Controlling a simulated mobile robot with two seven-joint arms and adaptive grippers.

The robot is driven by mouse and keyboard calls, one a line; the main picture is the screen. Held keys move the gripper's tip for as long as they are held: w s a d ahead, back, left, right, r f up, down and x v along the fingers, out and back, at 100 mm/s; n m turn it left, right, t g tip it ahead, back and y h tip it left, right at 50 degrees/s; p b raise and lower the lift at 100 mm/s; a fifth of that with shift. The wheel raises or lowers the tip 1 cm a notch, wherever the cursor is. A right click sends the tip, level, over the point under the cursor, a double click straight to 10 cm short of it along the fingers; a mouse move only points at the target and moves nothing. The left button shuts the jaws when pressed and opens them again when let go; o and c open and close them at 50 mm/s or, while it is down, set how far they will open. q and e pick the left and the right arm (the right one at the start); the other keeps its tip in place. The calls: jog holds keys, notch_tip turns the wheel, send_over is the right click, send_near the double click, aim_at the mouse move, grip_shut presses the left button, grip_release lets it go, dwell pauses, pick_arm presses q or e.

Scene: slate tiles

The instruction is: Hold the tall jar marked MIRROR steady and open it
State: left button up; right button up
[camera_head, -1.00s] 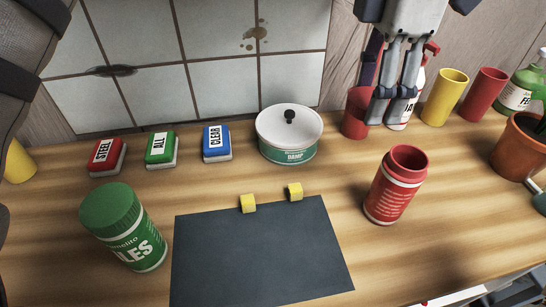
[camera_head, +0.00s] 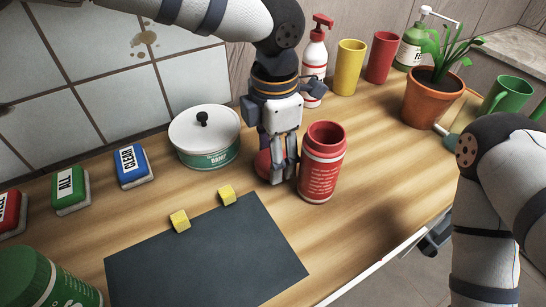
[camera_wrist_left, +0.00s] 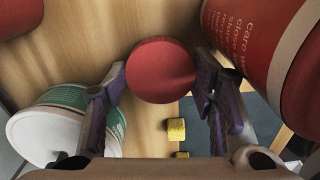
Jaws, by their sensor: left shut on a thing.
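The red jar (camera_head: 322,165) stands upright on the wooden counter. Its top is open, with a hollow rim, and small white print faces me; the word MIRROR is not readable. It also shows at the right of the left wrist view (camera_wrist_left: 265,50). My left gripper (camera_head: 277,172) points down just left of the jar, shut on a round red lid (camera_wrist_left: 162,70). The lid partly shows behind the fingers in the head view (camera_head: 263,163). I cannot tell whether it touches the counter. My right arm (camera_head: 490,170) enters at the right; its gripper is out of view.
A white-lidded pot (camera_head: 205,140) stands left of my left gripper. A dark mat (camera_head: 205,255) with yellow cubes (camera_head: 180,221) lies in front. A green jar (camera_head: 45,280) is at lower left. Counter right of the jar is clear.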

pick_arm(q)
jog(key=shift+f, duration=0.7)
jog(key=shift+f, duration=0.1)
jog(key=o, duration=1)
notch_tip(320, 180, up, 12)
